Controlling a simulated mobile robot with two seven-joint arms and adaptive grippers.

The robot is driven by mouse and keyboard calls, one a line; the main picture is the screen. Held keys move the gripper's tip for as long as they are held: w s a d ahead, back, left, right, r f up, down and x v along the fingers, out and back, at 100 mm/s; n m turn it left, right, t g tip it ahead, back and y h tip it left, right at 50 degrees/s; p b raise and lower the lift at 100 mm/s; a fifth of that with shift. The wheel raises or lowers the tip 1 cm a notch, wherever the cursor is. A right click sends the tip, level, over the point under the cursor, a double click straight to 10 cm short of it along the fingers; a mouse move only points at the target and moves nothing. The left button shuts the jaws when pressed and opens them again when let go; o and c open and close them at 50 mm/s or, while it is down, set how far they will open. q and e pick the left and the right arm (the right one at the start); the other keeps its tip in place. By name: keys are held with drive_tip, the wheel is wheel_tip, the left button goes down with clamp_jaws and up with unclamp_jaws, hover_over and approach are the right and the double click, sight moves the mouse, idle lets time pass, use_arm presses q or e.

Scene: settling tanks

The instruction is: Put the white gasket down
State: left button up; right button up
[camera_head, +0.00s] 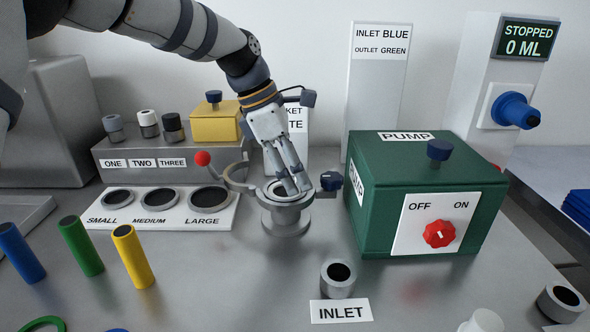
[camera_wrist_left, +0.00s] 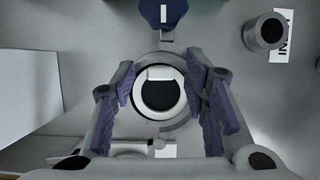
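The white gasket, a pale ring with a small flat tab (camera_wrist_left: 160,73), lies around the dark opening of the round metal housing, as the left wrist view shows. The grey housing (camera_head: 286,220) stands mid-table in the head view. My left gripper (camera_head: 294,186) points down over its mouth. In the left wrist view its purple-padded fingers (camera_wrist_left: 162,88) are spread on both sides of the ring, with gaps between pads and ring. In the head view the fingers hide part of the ring. My right gripper is not in view.
A hinged ring with a red ball handle (camera_head: 202,158) stands left of the housing, a dark blue knob (camera_head: 331,181) right of it. The green pump box (camera_head: 425,190) is close on the right. The inlet cup (camera_head: 338,280) stands in front. A sizing board (camera_head: 160,222) lies left.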

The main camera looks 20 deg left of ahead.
sight(270, 190)
use_arm(q)
drive_tip(key=v, duration=1.2)
